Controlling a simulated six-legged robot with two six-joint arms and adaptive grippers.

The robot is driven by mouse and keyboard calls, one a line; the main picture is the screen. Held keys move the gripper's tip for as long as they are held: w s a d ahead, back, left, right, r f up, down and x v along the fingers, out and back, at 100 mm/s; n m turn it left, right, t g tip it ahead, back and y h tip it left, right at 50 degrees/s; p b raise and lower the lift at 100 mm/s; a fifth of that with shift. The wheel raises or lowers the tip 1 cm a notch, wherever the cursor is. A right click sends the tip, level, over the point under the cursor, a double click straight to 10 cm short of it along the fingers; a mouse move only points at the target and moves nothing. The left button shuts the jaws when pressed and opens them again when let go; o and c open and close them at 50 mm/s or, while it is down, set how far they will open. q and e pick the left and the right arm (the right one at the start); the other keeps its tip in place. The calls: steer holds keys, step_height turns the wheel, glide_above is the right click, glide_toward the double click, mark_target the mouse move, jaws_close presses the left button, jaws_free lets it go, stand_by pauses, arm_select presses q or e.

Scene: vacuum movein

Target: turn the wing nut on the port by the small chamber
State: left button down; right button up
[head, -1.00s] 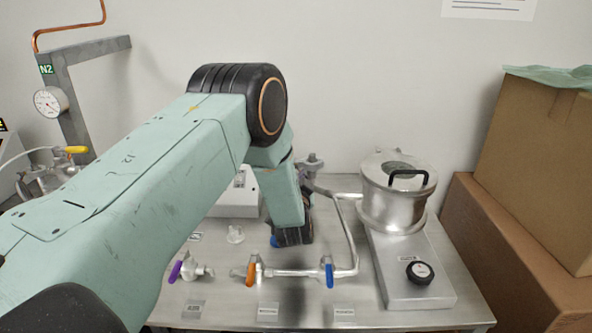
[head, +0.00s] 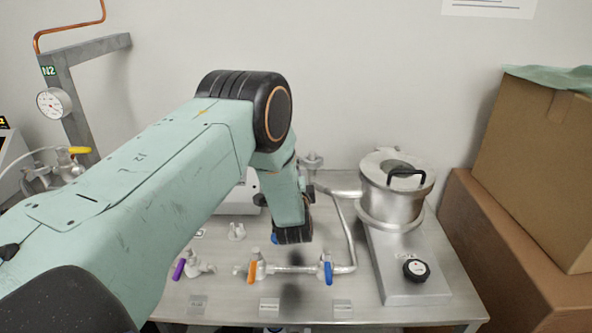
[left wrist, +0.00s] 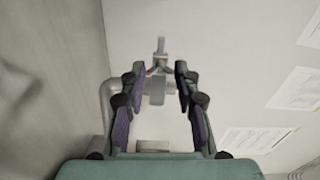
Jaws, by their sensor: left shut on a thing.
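The small chamber (head: 391,198) is a silver pot with a lid and black handle, on a metal base at the right of the bench. A bent pipe runs from it to the port (head: 311,160), a small metal fitting behind my left wrist. In the left wrist view the port's fitting (left wrist: 154,86) shows between the fingers of my left gripper (left wrist: 160,70), with a thin upright grey piece beyond. My left gripper is shut on the wing nut there, though the nut's outline is small and unclear. In the head view my arm hides the fingers. My right gripper is out of view.
Valves with purple (head: 178,268), orange (head: 252,272) and blue (head: 328,272) handles line the front of the bench. Cardboard boxes (head: 530,150) stand at the right. A gauge (head: 54,103) on a grey frame stands at the left.

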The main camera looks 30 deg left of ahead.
arm_select(q)
steer(key=shift+m, duration=0.3)
steer(key=c, duration=1)
jaws_free()
steer(key=shift+o, duration=0.2)
steer(key=shift+s, duration=0.1)
steer(key=v, duration=1.2)
steer(key=shift+r, duration=0.1)
